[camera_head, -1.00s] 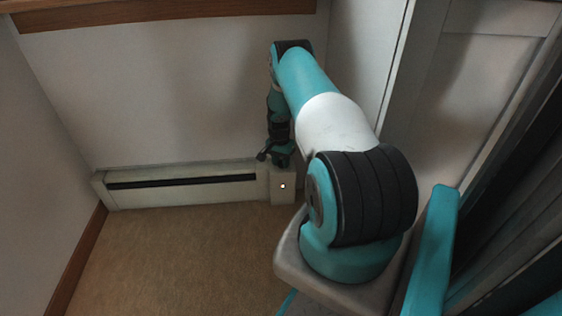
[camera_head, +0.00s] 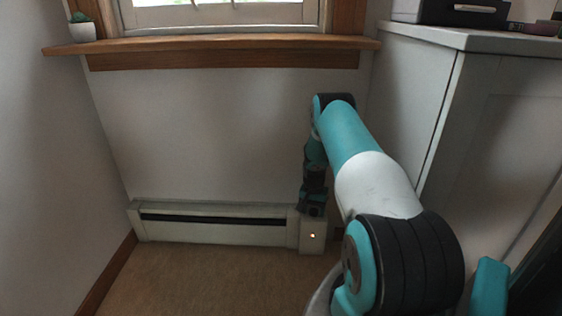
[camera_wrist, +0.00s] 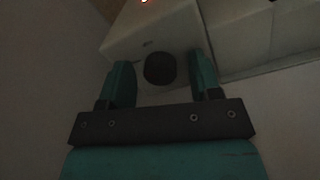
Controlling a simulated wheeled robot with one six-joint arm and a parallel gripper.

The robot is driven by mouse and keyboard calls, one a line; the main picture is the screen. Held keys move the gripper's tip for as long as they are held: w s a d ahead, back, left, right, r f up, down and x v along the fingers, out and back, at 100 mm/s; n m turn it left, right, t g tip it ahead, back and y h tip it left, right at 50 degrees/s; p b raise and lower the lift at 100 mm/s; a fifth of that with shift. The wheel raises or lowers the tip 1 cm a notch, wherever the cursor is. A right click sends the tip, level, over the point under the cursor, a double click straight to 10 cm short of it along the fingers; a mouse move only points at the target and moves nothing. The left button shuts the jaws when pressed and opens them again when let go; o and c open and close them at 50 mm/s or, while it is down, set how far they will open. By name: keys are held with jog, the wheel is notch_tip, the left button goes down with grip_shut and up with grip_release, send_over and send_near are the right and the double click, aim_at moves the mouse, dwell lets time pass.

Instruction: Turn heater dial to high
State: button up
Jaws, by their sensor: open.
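A white baseboard heater (camera_head: 215,233) with a dark slot runs along the foot of the wall. Its end box (camera_head: 320,247) carries a small glowing orange-red light (camera_head: 312,236). My gripper (camera_head: 313,208) is at the top of this box. In the wrist view, a dark round dial (camera_wrist: 160,68) sits on the box (camera_wrist: 150,30), between the two teal fingers of my open gripper (camera_wrist: 160,62). The fingers stand on either side of it; I cannot tell whether they touch it. In the head view the gripper hides the dial. Its setting is too dark to read.
A wooden window sill (camera_head: 225,44) with a small potted plant (camera_head: 83,30) lies above. A grey-white cabinet (camera_head: 490,130) stands close on the right. The carpet (camera_head: 200,280) in front of the heater is clear.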

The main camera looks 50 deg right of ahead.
aim_at(313, 212)
jog(key=n+b, duration=0.1)
jog(key=n, duration=0.1)
jog(key=n+b, duration=0.1)
jog(key=n, duration=0.3)
jog(key=shift+s+f+b, duration=0.1)
jog(key=shift+f+b, duration=0.15)
jog(key=shift+b, duration=0.15)
jog(key=n+b, duration=0.2)
jog(key=n, duration=0.1)
jog(key=n+b, duration=0.3)
jog(key=shift+s+d+f+t, duration=0.1)
jog(key=shift+d+t, duration=0.05)
jog(key=shift+t, duration=0.15)
notch_tip(313, 212, up, 18)
jog(key=a+p, duration=0.1)
jog(key=p, duration=0.8)
jog(key=w+a+r+p, duration=0.2)
jog(key=a+r, duration=0.4)
jog(key=a, duration=0.2)
jog(key=w+a+r+n+t+p, duration=0.1)
jog(key=w+a+r+p, duration=0.1)
jog(key=a+r, duration=0.5)
jog(key=shift+w+a+r+n, duration=0.3)
jog(key=shift+w+a, duration=0.05)
jog(key=shift+a, duration=0.2)
